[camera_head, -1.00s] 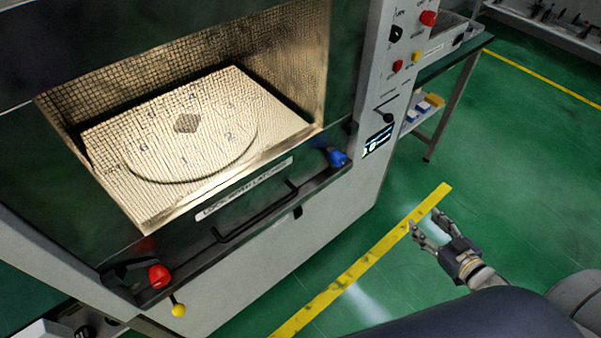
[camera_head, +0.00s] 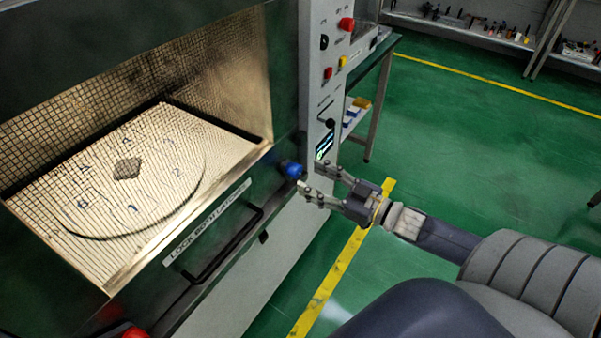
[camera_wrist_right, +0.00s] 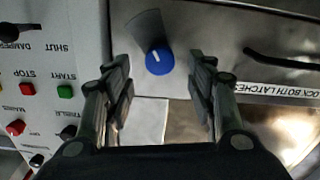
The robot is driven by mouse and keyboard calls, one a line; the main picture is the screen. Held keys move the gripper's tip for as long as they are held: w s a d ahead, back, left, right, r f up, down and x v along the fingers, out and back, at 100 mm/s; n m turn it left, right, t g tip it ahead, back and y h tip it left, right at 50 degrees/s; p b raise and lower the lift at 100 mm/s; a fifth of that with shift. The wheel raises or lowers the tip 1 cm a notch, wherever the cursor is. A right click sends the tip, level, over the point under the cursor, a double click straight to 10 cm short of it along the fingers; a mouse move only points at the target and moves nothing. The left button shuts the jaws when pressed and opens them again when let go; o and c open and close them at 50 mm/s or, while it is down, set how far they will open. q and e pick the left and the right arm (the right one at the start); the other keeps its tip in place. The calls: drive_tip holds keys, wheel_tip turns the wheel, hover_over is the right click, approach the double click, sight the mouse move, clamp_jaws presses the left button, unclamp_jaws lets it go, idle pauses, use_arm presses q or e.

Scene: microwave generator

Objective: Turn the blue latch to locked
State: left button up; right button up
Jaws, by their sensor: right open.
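The blue latch (camera_head: 292,170) sits at the right end of the door's front edge, beside the control panel. It also shows in the right wrist view as a round blue knob (camera_wrist_right: 159,62) with a dark wedge-shaped piece above it. My right gripper (camera_head: 308,178) is open, its fingertips just right of the latch in the head view. In the right wrist view the knob lies between and beyond the open fingers (camera_wrist_right: 160,85), with no visible contact. A red latch (camera_head: 135,332) is partly cut off at the bottom left. My left gripper is not in view.
The microwave's lit cavity holds a round turntable plate (camera_head: 190,195). A black handle (camera_head: 225,245) runs along the door front, under a label reading "lock both latches" (camera_head: 205,222). The control panel (camera_head: 312,60) with buttons stands right of the latch. Green floor is clear to the right.

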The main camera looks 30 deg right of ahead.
sight(299, 172)
drive_tip(key=shift+x, duration=2.2)
drive_tip(key=c, duration=1.1)
